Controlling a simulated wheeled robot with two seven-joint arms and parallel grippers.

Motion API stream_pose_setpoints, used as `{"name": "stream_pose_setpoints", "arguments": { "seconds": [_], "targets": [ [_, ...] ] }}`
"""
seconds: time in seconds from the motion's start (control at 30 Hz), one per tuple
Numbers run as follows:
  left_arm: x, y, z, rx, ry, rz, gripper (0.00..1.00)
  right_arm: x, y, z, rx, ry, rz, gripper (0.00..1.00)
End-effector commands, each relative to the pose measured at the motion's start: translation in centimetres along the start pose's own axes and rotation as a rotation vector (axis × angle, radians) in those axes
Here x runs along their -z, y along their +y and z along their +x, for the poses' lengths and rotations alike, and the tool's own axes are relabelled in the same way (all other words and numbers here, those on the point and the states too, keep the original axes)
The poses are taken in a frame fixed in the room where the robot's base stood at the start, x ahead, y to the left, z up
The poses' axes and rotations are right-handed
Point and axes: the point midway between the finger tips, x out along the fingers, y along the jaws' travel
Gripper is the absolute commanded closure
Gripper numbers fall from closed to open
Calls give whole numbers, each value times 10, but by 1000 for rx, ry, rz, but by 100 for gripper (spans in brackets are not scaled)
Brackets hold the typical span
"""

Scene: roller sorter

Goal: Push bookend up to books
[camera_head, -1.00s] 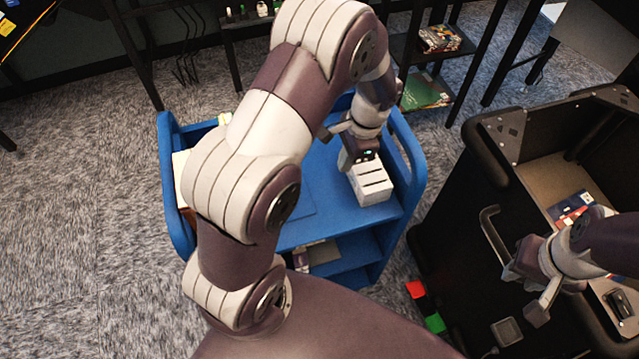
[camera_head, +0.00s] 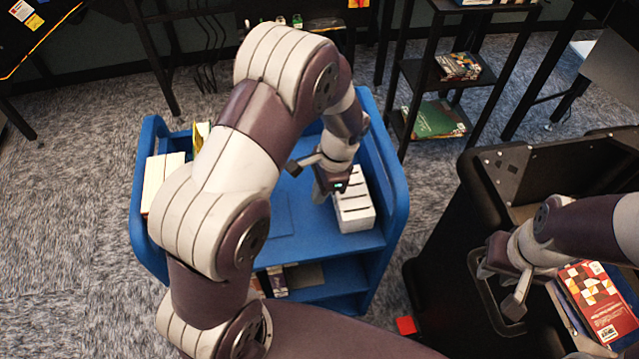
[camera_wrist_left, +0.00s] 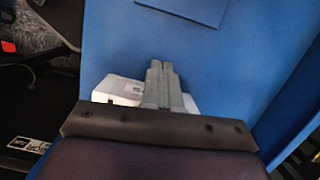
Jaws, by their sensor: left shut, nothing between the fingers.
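A thin flat blue plate (camera_head: 270,215) lies on the top shelf of the blue cart; it may be the bookend's base, and my left arm hides part of that area. The plate's edge also shows at the top of the left wrist view (camera_wrist_left: 185,8). Cream books (camera_head: 160,180) and a yellow one (camera_head: 202,134) stand at the cart's left end, partly behind my arm. My left gripper (camera_head: 322,192) is shut and empty, low over the shelf between plate and white slotted block. My right gripper (camera_head: 500,285) is open and empty beside the black cart.
The white slotted block (camera_head: 354,212) stands close to the right of my left gripper. The blue cart (camera_head: 393,180) has raised end walls. The black cart (camera_head: 470,200) at right holds a red book (camera_head: 598,300). The middle of the blue shelf looks bare.

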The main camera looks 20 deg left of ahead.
Motion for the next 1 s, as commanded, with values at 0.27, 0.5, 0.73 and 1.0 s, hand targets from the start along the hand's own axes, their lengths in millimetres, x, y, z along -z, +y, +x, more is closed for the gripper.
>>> {"name": "stream_pose_setpoints", "arguments": {
  "seconds": [0.27,0.5,0.73,1.0],
  "targets": [
    [-12,0,47,-2,-1,-3,100,0,0,0,0,0,0,69],
    [-36,0,54,-1,0,-1,100,0,0,-2,0,0,0,69],
    [-39,0,55,0,0,0,100,0,0,-2,0,0,0,69],
    [-49,0,55,-1,0,-2,100,1,0,-8,0,0,0,69]
  ]
}}
